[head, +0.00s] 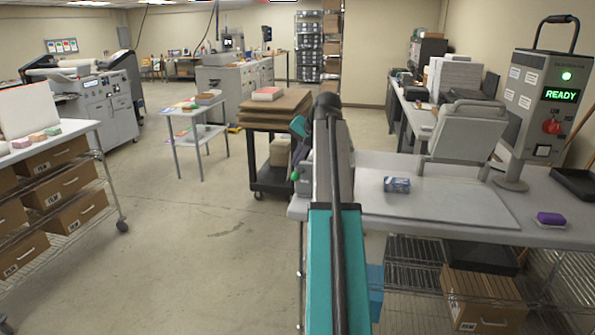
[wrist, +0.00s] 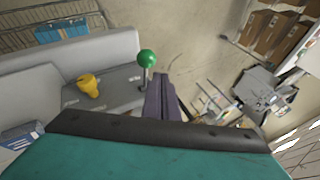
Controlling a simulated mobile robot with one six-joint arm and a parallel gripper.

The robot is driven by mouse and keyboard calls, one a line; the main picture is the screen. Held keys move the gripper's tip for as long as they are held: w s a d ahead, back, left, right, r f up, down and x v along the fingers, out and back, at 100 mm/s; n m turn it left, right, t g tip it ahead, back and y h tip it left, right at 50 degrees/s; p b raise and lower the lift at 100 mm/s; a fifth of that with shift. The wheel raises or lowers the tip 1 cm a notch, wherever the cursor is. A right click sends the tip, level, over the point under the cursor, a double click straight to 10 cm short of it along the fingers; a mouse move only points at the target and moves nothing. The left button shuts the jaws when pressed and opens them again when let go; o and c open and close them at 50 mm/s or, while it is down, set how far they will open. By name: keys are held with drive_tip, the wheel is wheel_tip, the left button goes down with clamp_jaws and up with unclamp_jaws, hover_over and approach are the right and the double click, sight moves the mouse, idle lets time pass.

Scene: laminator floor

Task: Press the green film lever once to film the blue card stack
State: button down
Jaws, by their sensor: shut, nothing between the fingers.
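The green film lever's round knob (wrist: 147,58) stands on a thin dark stem at the edge of a grey machine in the wrist view. The knob also shows in the head view (head: 295,175), just left of my arm. My gripper (wrist: 161,82) is shut and empty, its tips close to the right of the lever stem in the picture; I cannot tell if they touch. The blue card stack (head: 397,184) lies on the grey table, right of my arm in the head view, and at the lower left of the wrist view (wrist: 22,135). My arm hides much of the machine from the head.
A panel reading READY (head: 545,95), with a green light and red knob, stands at the table's right. A purple block (head: 551,219) lies near it. A yellow knob (wrist: 88,84) sits beside the lever.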

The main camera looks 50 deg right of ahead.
drive_tip(key=shift+r, duration=0.1)
drive_tip(key=r+p, duration=0.1)
drive_tip(key=r, duration=0.2)
drive_tip(key=d+r+p, duration=0.1)
drive_tip(key=shift+w+d+r+p, duration=0.1)
drive_tip(key=shift+w+r+p, duration=0.25)
idle(1.0)
